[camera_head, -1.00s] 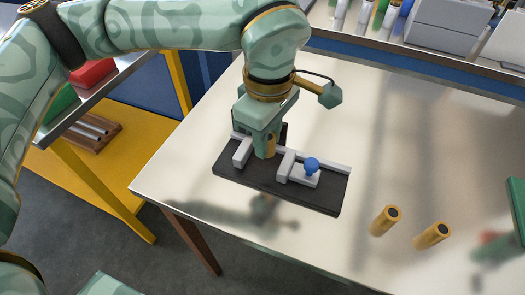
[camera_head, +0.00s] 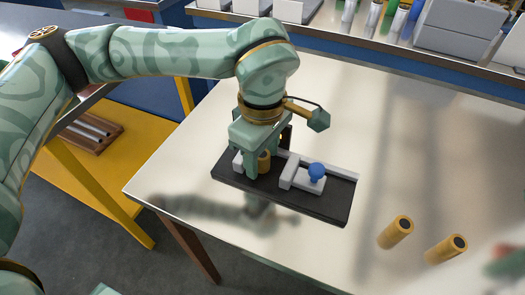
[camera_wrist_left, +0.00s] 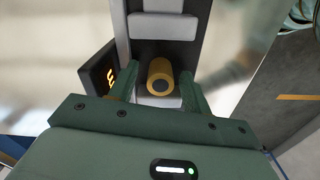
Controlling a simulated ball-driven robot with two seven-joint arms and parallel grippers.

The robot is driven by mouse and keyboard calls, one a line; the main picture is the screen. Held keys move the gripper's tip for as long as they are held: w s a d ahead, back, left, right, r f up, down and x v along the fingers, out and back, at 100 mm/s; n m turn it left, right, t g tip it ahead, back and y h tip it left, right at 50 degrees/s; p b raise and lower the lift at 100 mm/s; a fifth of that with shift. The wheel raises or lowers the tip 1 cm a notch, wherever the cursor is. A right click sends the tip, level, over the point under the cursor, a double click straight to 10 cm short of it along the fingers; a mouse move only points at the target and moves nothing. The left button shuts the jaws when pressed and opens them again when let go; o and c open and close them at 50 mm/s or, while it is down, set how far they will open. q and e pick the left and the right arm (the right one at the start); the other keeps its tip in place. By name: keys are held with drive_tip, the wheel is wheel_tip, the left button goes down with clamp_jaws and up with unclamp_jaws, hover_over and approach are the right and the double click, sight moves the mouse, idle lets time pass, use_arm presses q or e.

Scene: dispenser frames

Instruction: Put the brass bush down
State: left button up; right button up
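The brass bush (camera_head: 264,160) is a short gold cylinder with a dark bore. It stands at the left part of a black fixture (camera_head: 326,208), between pale grey blocks. My left gripper (camera_head: 266,163) points down over it with one finger on each side. In the left wrist view the bush (camera_wrist_left: 160,75) sits between the spread fingers (camera_wrist_left: 160,82), with a gap showing on both sides. Its near end covers part of a pale block, so its exact contact underneath is hard to see.
A blue knob (camera_head: 317,171) stands on the fixture's right half. A dark marked plate (camera_wrist_left: 105,73) stands beside the left finger. The table's back middle is clear.

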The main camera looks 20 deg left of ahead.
use_arm(q)
wheel_tip(320, 180, up, 12)
drive_tip(key=p, duration=0.4)
drive_tip(key=shift+r+p, duration=0.2)
drive_tip(key=shift+p, duration=0.2)
use_arm(e)
drive_tip(key=shift+t, duration=0.3)
drive_tip(key=r, duration=0.1)
drive_tip(key=w+r, duration=0.2)
drive_tip(key=r, duration=0.1)
drive_tip(key=shift+a, duration=0.35)
drive_tip(key=shift+d, duration=0.25)
